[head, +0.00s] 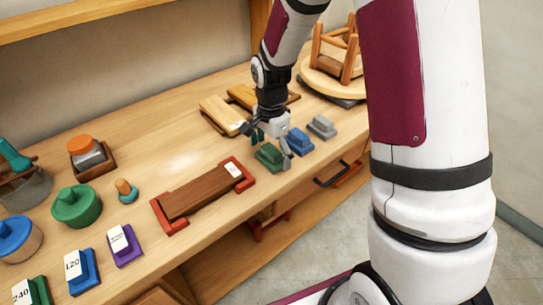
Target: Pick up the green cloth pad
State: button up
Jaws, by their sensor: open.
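The green cloth pad (269,156) lies on the wooden bench top, first in a short row with a blue pad (299,142) and a grey pad (322,127). My gripper (270,145) is open and points down over the green pad. One finger shows beside the pad's right end and the other at its far left side. I cannot tell whether the fingers touch the pad. Part of the pad's far side is hidden by the gripper.
A brown board in a red frame (200,190) lies to the left. Wooden blocks (222,114) lie behind my gripper, and a small stool (336,60) stands upside down at the back. Numbered blocks, pots and a wooden peg (126,190) stand farther left. The bench's front edge is close.

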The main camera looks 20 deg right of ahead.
aim_at(271, 149)
jog(key=shift+f, duration=0.2)
jog(key=c, duration=1.3)
jog(key=shift+r, duration=0.15)
jog(key=shift+r, duration=0.6)
notch_tip(271, 149, up, 2)
jog(key=shift+r, duration=0.25)
jog(key=s, duration=1)
jog(key=s+d+r, duration=0.1)
jog(key=s, duration=0.5)
